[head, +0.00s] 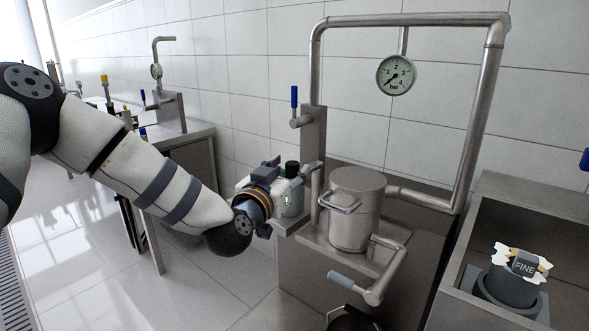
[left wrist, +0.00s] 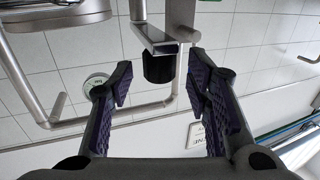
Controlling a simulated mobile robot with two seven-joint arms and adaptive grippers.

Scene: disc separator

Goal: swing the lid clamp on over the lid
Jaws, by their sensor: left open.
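The steel drum (head: 352,226) stands on the separator with its flat round lid (head: 357,180) on top. The lid clamp shows in the left wrist view as a flat metal bracket (left wrist: 158,38) with a black knob (left wrist: 158,68). In the head view the black knob (head: 292,168) is left of the upright post (head: 312,150), off to the side of the lid. My left gripper (head: 288,185) is at the knob, partly hidden by its own wrist. In the wrist view its open fingers (left wrist: 158,84) stand either side of the knob, with gaps visible. My right gripper is not in view.
A bent pipe (head: 410,20) with a pressure gauge (head: 396,75) arches over the drum. A crank handle (head: 350,284) sticks out in front. A blue-handled valve (head: 294,97) is above the post. A bin labelled FINE (head: 506,293) is at right.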

